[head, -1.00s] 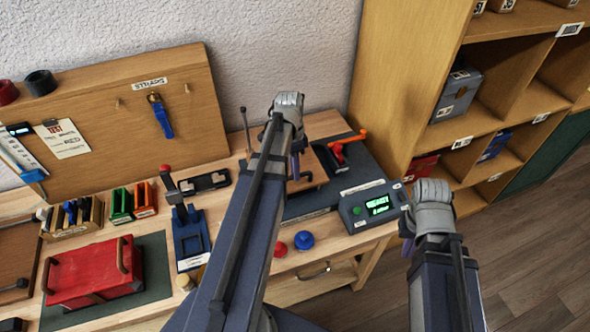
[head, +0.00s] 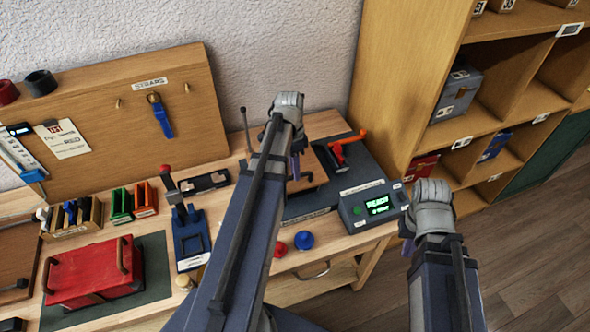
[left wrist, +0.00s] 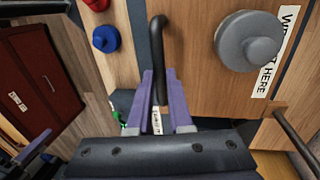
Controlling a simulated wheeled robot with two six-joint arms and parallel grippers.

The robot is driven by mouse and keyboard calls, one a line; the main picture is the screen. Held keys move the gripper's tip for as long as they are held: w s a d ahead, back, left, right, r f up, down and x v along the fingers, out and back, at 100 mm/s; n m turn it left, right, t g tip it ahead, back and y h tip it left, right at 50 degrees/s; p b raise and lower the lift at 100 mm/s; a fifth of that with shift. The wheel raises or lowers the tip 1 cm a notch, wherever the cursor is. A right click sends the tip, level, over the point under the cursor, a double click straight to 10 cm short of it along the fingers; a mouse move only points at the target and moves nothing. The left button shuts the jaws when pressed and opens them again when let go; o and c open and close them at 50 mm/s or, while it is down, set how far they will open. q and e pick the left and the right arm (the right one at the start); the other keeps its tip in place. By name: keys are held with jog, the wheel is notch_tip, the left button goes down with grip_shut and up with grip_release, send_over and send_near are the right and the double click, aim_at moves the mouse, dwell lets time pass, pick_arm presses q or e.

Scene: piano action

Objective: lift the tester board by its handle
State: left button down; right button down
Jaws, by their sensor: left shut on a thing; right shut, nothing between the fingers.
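The tester board (left wrist: 200,85) is a brown wooden panel with a grey round knob (left wrist: 248,42) and a dark bar handle (left wrist: 158,28) in the left wrist view. My left gripper (left wrist: 160,78) has its two purple fingers shut on this handle, one on each side. In the head view my left arm covers most of the board (head: 312,178), and the left gripper (head: 295,165) is partly hidden. I cannot tell whether the board is clear of its dark base. My right gripper (head: 407,248) is shut and empty, off the bench's right end, mostly hidden by its own wrist.
A tester box with a green display (head: 377,207) stands right of the board. Red and blue (head: 304,240) knobs are at the bench front. A red case (head: 95,272) lies on a dark mat at left. Wooden shelves (head: 410,90) stand at right; the floor before them is clear.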

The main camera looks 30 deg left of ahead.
pick_arm(q)
notch_tip(320, 180, up, 14)
jog(key=p, duration=1.3)
jog(key=shift+p, duration=0.4)
jog(key=shift+f, duration=0.1)
jog(key=c, duration=0.8)
grip_release()
jog(key=shift+c, duration=0.2)
notch_tip(320, 180, up, 8)
jog(key=w+a+p, duration=0.1)
jog(key=p, duration=0.6)
jog(key=shift+f+p, duration=0.15)
jog(key=shift+p, duration=0.2)
jog(key=shift+a, duration=0.1)
